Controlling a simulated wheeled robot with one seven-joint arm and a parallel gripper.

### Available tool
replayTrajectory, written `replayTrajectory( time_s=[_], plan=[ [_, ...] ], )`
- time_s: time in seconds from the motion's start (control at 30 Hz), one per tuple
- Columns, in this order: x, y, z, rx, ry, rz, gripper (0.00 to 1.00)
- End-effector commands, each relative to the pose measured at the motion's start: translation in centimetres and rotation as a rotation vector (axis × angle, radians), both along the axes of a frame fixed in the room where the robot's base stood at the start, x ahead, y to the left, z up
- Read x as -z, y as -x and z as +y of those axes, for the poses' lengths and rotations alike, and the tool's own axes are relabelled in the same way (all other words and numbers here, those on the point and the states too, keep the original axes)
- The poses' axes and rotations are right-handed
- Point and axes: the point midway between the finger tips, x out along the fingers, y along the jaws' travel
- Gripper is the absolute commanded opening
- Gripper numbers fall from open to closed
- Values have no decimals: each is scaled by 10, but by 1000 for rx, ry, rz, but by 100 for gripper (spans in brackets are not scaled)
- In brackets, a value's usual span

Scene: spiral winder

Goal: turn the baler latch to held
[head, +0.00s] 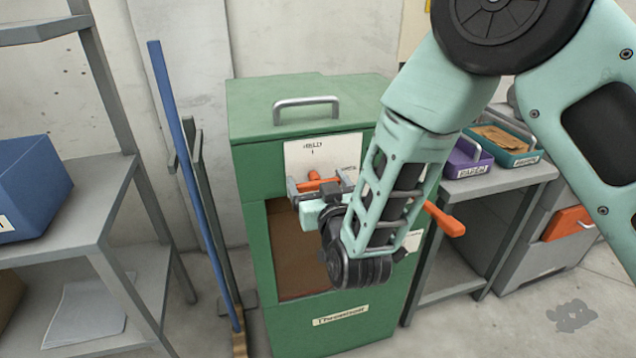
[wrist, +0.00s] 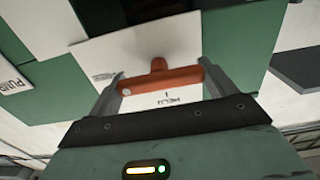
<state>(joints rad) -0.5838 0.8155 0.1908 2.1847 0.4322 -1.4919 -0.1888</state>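The green baler cabinet (head: 250,170) stands in the middle of the head view. Its white plate (head: 325,150) is marked HELD at the top, with a second small label at right, partly covered. The orange latch (head: 315,184) sits on this plate below HELD. In the wrist view, with the lettering upside down, the latch (wrist: 160,80) is a crossbar with a short stub pointing up, away from HELD. My gripper (wrist: 163,78) is open, its fingers wide apart at the two ends of the crossbar. I cannot tell whether they touch it. My arm hides part of the cabinet front.
An orange lever (head: 445,218) sticks out at the cabinet's right side. A blue pole (head: 190,180) and a grey shelf (head: 75,205) with a blue bin (head: 30,185) stand at left. A grey table (head: 500,178) with purple and teal trays stands at right.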

Motion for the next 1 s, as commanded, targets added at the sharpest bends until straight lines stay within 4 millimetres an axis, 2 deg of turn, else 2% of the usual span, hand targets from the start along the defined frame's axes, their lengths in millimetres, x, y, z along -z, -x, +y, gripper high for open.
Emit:
replayTrajectory(
  time_s=[0.27,0.47,1.0],
  plan=[
    [0,0,0,0,28,-9,61],
    [0,1,1,-1,120,-37,61],
    [0,1,3,0,589,-172,61]
  ],
)
